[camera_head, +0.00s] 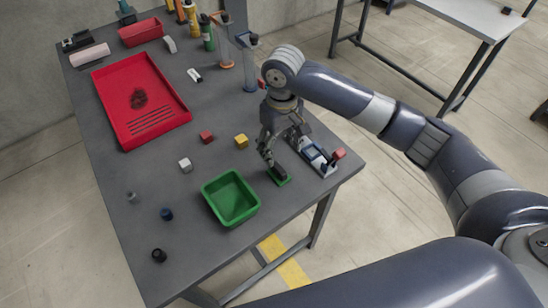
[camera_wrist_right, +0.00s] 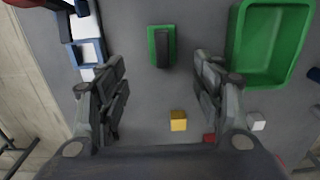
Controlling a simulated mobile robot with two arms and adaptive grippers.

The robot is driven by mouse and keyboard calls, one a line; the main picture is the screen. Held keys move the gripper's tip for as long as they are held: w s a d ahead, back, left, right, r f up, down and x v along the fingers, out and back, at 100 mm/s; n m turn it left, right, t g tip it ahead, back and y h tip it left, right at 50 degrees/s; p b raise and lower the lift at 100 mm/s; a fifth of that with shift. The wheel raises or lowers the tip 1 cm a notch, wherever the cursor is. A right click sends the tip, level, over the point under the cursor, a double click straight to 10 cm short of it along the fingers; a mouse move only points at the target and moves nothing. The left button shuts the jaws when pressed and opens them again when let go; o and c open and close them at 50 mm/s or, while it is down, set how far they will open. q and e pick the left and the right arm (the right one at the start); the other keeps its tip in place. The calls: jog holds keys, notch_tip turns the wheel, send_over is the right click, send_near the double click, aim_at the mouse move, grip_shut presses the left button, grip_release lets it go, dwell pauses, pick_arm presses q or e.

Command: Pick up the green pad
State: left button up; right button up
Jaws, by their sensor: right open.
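The green pad (camera_head: 282,181) lies on the grey table near its right front edge. In the right wrist view the green pad (camera_wrist_right: 151,47) has a dark grey block across its middle. My right gripper (camera_head: 277,157) is over the pad, pointing down, and partly hides it in the head view. In the right wrist view my right gripper (camera_wrist_right: 160,66) is open and empty, one finger to each side, with the pad just beyond the fingertips. I cannot tell the exact height above it. My left gripper is not in view.
A green bin (camera_head: 231,198) stands close to the left of the pad. A blue and white fixture (camera_head: 316,155) is on its right, beside the gripper. A yellow cube (camera_head: 241,141), a red cube (camera_head: 206,137) and a white cube (camera_head: 185,165) lie behind. A red tray (camera_head: 110,105) is further back.

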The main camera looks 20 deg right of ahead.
aim_at(279, 168)
jog(key=shift+d+f, duration=0.1)
jog(key=shift+f, duration=0.2)
jog(key=f, duration=0.4)
jog(key=shift+s, duration=0.3)
jog(key=shift+f+p, duration=0.3)
jog(key=f, duration=0.2)
jog(key=f+p, duration=0.1)
jog(key=f, duration=0.2)
jog(key=shift+a, duration=0.2)
jog(key=shift+w, duration=0.1)
jog(key=shift+c, duration=0.8)
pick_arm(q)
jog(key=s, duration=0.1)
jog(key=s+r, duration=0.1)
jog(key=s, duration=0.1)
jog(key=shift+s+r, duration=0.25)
pick_arm(e)
jog(key=c, duration=1)
